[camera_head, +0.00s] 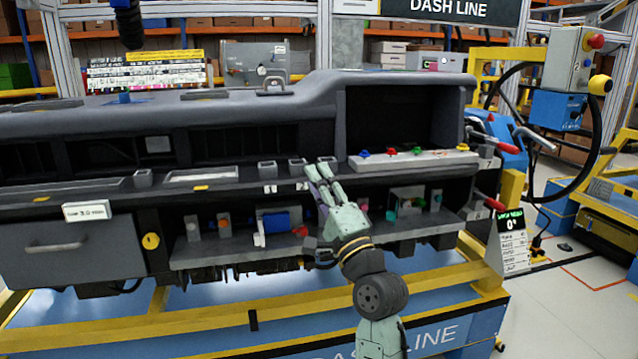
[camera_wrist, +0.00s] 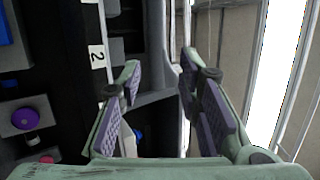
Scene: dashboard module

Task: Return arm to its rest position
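My gripper (camera_head: 322,172) is raised in front of the dashboard module (camera_head: 240,116), near the middle of its front ledge. Its green and purple fingers point up and away from me. In the wrist view my gripper (camera_wrist: 160,72) shows its two padded fingers spread apart, and I see nothing held between them. Dark dashboard structure lies beyond the fingers. Whether a fingertip touches the ledge cannot be told. My forearm comes up from the bottom of the head view.
A light strip with coloured knobs (camera_head: 412,160) lies right of my gripper. A lower shelf (camera_head: 215,256) carries small fixtures, including a blue block (camera_head: 278,222). A yellow frame (camera_head: 455,285) runs below. A control post (camera_head: 582,65) stands at right, beside open floor (camera_head: 590,265).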

